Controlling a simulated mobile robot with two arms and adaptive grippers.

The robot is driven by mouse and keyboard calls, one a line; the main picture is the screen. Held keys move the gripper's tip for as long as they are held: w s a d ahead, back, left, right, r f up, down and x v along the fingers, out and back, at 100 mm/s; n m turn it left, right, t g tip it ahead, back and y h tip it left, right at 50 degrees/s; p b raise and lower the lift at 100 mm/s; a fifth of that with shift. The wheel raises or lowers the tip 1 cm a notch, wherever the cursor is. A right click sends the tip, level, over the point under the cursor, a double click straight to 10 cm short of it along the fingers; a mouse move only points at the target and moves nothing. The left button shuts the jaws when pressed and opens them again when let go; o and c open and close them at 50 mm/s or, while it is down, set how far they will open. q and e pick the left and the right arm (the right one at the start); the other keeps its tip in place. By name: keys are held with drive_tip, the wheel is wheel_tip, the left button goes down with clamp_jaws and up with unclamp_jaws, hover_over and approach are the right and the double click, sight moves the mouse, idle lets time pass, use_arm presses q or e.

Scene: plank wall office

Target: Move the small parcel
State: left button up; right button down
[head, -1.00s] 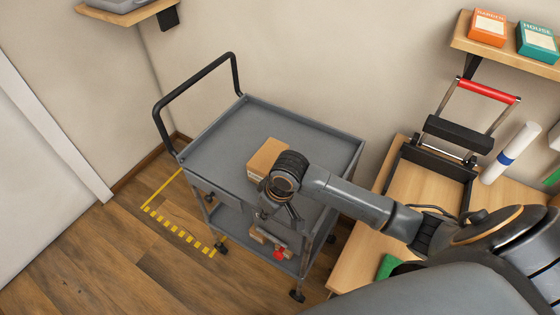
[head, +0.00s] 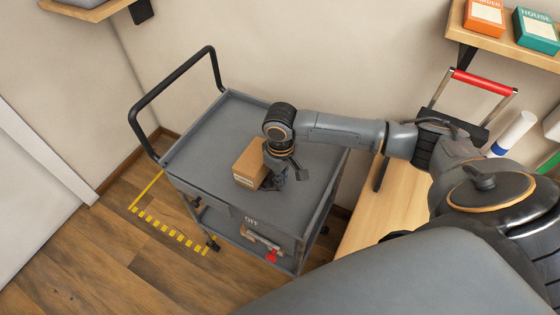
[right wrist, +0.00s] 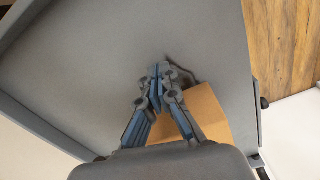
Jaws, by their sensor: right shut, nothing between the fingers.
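The small parcel (head: 250,166) is a brown cardboard box with a white label on its front side. It rests on the grey top tray of the cart (head: 213,140). My right gripper (head: 276,184) points down over the tray, just right of the parcel and partly covering its right side. Its fingers are closed together with nothing between them. In the right wrist view the closed fingertips (right wrist: 158,76) are over the grey tray, and the parcel (right wrist: 208,110) shows to their right, partly behind a finger. I cannot tell whether gripper and parcel touch. My left gripper is not in view.
The cart has a raised rim and a black push handle (head: 165,95) at the left. A red item (head: 271,256) shows at its front, below an "OFF" mark. A wooden table (head: 385,210) stands to the right. Yellow floor tape (head: 172,230) lies at the left.

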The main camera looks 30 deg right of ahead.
sight(270, 180)
drive_tip(key=w, duration=0.1)
drive_tip(key=w+a+f, duration=0.1)
drive_tip(key=shift+w+f+p, duration=0.15)
drive_tip(key=shift+w+p, duration=0.15)
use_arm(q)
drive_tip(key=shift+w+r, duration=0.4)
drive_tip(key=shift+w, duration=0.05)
use_arm(e)
drive_tip(key=shift+w+a, duration=0.2)
drive_tip(key=shift+w, duration=0.4)
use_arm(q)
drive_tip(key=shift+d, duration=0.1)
